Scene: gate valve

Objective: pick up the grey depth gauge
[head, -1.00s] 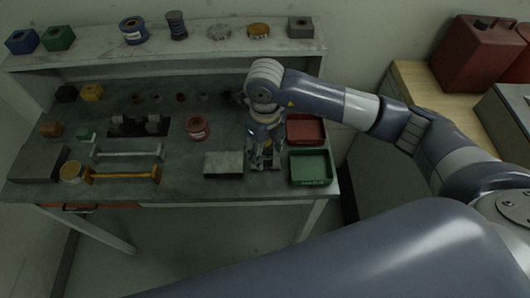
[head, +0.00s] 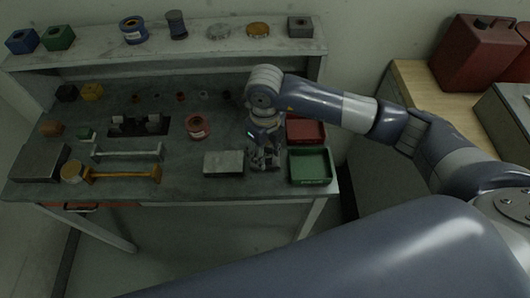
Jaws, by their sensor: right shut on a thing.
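My right gripper (head: 265,158) points down at the right part of the workbench, between a flat grey block (head: 223,164) and a green tray (head: 310,167). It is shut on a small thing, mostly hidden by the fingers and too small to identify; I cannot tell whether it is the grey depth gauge. A grey bar with thicker ends (head: 127,154) lies at the left of the bench, apart from the gripper. A similar orange bar (head: 125,174) lies just in front of it. My left gripper is not in view.
A red tray (head: 306,130) is behind the green one, close to my right wrist. A red spool (head: 197,127) stands mid-bench. The raised back shelf (head: 200,52) carries boxes, spools and tins. Bare bench lies between the orange bar and the grey block.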

